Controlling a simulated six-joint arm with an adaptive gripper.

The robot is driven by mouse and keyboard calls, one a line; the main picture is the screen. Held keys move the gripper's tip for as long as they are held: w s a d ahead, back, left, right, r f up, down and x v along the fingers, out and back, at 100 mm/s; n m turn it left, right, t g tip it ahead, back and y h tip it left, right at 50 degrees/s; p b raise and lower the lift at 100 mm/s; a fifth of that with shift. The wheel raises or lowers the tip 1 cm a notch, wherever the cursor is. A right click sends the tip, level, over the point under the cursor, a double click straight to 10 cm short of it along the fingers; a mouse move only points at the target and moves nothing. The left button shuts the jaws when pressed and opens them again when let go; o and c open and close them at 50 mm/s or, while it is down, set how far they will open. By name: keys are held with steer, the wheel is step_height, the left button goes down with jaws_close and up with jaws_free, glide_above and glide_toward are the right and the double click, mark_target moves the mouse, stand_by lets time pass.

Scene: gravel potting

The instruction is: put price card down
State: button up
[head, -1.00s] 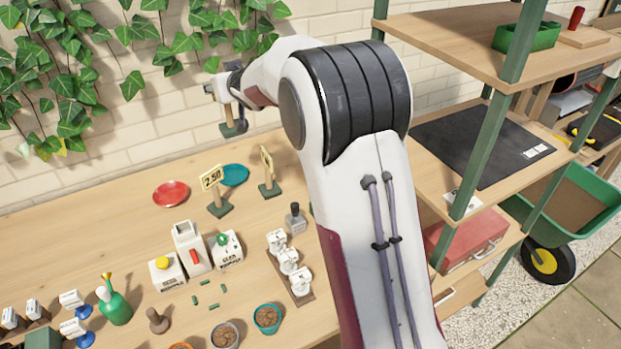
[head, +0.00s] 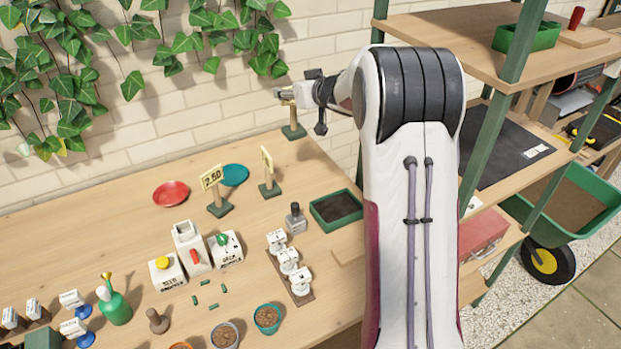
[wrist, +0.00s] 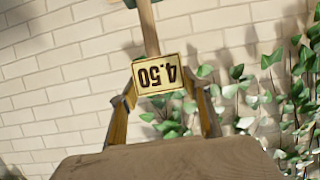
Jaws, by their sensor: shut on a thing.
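My gripper (head: 285,93) is at the wall side of the table, near its far right edge. It is shut on a price card, whose yellow plate (wrist: 158,75) reads 4.50 upside down between the fingers in the wrist view. In the head view the card's post and green base (head: 294,132) hang below the gripper, with the plate mostly hidden. The base appears by the table's back edge; I cannot tell whether it touches the table. Two other cards stand on the table: one reading 2.50 (head: 212,178) and one seen nearly edge-on (head: 268,160).
A dark soil tray (head: 336,209) and a small grey bottle (head: 296,218) are in front. The green shelf post (head: 474,170) rises right of my arm. Ivy hangs on the wall.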

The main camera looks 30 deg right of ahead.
mark_target(294, 131)
steer(key=s+d+f, duration=0.2)
steer(key=d+f, duration=0.2)
steer(key=f, duration=0.2)
steer(key=shift+d+f, duration=0.15)
steer(key=shift+f, duration=0.1)
stand_by(0.3)
step_height(294, 131, down, 6)
stand_by(0.5)
steer(key=shift+f, duration=0.15)
steer(key=shift+f, duration=1.95)
